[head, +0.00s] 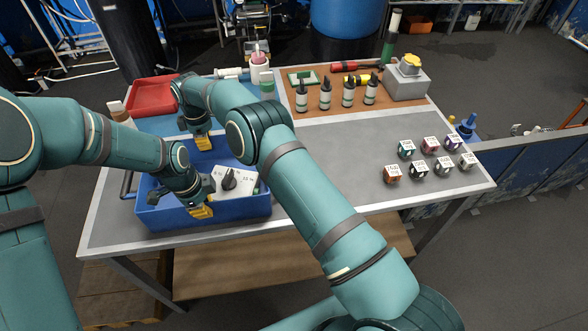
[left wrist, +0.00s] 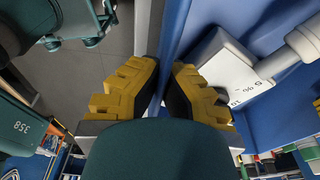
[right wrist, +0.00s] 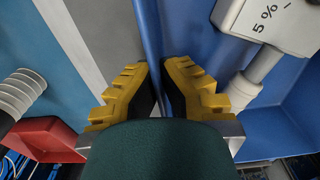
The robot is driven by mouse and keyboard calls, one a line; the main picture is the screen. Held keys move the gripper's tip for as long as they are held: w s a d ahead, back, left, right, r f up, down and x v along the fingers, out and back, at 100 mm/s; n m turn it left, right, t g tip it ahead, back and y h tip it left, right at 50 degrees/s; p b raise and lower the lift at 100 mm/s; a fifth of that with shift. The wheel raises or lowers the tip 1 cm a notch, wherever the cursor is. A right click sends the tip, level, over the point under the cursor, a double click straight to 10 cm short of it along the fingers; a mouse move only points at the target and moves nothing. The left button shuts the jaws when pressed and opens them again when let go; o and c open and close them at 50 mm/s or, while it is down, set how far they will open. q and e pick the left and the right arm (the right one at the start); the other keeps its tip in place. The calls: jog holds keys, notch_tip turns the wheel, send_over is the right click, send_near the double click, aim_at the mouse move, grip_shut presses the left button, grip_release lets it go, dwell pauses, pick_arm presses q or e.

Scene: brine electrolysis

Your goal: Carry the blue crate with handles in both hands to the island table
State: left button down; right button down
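The blue crate (head: 235,212) is at the front left of the grey-topped table (head: 330,165), close to its front edge. I cannot tell whether it rests on the top or is slightly raised. A white box with a dark knob (head: 232,182) is inside it. My left gripper (head: 203,211) is shut on the crate's near wall, which shows between its yellow fingers in the left wrist view (left wrist: 163,68). My right gripper (head: 204,146) is shut on the far wall, seen between its fingers in the right wrist view (right wrist: 156,66). My arms hide part of the crate.
A red tray (head: 152,97) lies behind the crate. Dark bottles (head: 325,95) stand on a brown mat (head: 420,111) at the back. Several small labelled cubes (head: 430,145) sit at the right. The table's front middle is bare. A low blue partition (head: 540,160) stands at the right.

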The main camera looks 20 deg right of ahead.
pick_arm(q)
jog(key=c, duration=1.1)
grip_release()
jog(key=shift+c, duration=0.2)
pick_arm(e)
jog(key=c, duration=1.1)
grip_release()
jog(key=shift+f, duration=0.1)
jog(key=shift+c, duration=0.2)
pick_arm(q)
jog(key=r, duration=0.3)
jog(key=a+r, duration=0.1)
jog(key=r, duration=0.7)
jog(key=shift+w+a+r, duration=0.2)
jog(key=shift+a+r, duration=0.05)
jog(key=shift+a, duration=0.1)
jog(key=shift+r, duration=0.1)
pick_arm(e)
notch_tip(320, 180, up, 12)
jog(key=shift+r, duration=0.1)
